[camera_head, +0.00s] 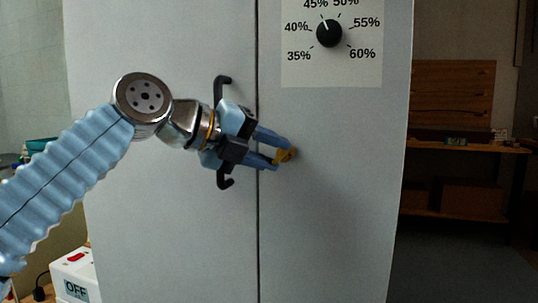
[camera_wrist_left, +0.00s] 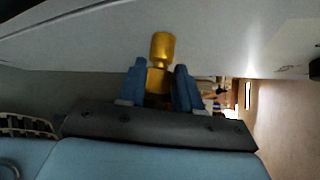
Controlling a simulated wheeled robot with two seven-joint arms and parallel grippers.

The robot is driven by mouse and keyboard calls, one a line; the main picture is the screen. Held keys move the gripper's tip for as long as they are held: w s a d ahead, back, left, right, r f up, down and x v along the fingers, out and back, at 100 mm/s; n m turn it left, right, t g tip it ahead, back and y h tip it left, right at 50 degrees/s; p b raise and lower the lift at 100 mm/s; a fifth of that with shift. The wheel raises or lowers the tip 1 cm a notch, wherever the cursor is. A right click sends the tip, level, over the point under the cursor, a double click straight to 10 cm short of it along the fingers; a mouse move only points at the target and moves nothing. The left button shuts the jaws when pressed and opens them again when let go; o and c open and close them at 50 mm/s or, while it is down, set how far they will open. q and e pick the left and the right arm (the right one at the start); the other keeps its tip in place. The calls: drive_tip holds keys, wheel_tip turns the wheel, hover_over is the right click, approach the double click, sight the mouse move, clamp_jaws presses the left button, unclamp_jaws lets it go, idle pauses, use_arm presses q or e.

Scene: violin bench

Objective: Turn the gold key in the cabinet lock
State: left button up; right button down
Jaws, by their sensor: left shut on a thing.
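The gold key (camera_head: 287,156) is at the right door of the grey cabinet (camera_head: 330,220), just right of the seam between the doors. My left gripper (camera_head: 284,150) reaches in from the left and is shut on the key. In the left wrist view the gold key (camera_wrist_left: 161,50) stands out beyond the two blue fingers (camera_wrist_left: 160,82), its lower part between them and its far end by the grey cabinet surface. The lock itself is hidden behind the key and fingers. My right gripper is in neither view.
A black door handle (camera_head: 222,82) on the left door is partly covered by my left wrist. A humidity dial (camera_head: 329,33) is above on the right door. A white box marked OFF (camera_head: 77,289) is at lower left. A wooden shelf (camera_head: 465,146) stands at right.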

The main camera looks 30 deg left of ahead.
use_arm(q)
drive_tip(key=o, duration=1)
drive_tip(key=p+v, duration=0.1)
drive_tip(key=v, duration=1.2)
drive_tip(key=shift+s+a, duration=0.2)
drive_tip(key=shift+s, duration=0.15)
